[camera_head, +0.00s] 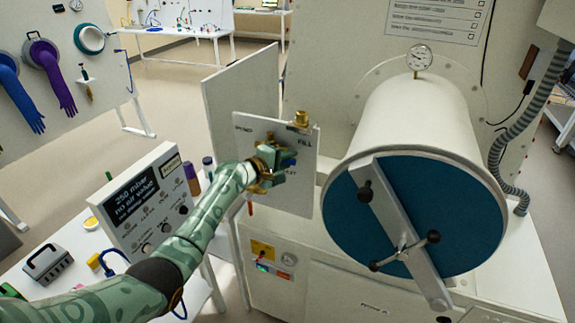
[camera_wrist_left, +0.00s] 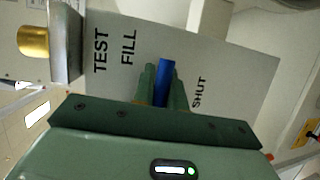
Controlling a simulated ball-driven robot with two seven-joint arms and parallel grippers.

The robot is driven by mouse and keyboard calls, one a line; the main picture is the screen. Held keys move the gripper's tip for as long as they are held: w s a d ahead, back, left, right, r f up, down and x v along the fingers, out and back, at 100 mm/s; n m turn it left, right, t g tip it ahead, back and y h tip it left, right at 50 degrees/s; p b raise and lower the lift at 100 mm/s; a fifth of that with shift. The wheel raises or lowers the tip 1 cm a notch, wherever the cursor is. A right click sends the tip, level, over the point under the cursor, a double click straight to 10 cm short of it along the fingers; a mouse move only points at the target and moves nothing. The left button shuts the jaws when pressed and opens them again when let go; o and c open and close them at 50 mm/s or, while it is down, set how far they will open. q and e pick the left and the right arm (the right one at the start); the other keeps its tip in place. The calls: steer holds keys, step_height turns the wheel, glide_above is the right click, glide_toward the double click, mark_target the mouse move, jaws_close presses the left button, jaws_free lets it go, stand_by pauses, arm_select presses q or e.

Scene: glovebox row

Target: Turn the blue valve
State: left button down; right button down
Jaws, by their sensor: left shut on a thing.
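The blue valve handle (camera_wrist_left: 165,84) is a flat blue lever on a pale panel (camera_head: 299,200). The wrist view shows the words TEST, FILL and SHUT on this panel (camera_wrist_left: 215,68). My left gripper (camera_wrist_left: 163,92) is shut on the handle, one green finger on each side. In the head view only a bit of the blue handle (camera_head: 288,163) shows past my left gripper (camera_head: 283,165); the rest is hidden. I cannot tell exactly which word the handle points at. My right gripper is in neither view.
A brass fitting (camera_head: 300,118) sits at the panel's top. A white chamber (camera_head: 420,118) with a blue door (camera_head: 460,205) and a gauge (camera_head: 419,57) stands at right. A control box (camera_head: 140,200) reading 250 mbar stands close beside my left arm, with small things on the table.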

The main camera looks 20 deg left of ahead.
arm_select(q)
steer(key=shift+r, duration=0.3)
steer(key=shift+n, duration=0.3)
steer(key=c, duration=1.4)
jaws_free()
steer(key=shift+c, duration=0.2)
steer(key=shift+f, duration=0.1)
steer(key=p+v, duration=0.1)
steer(key=v, duration=1.5)
steer(key=shift+a, duration=0.2)
steer(key=shift+f, duration=0.1)
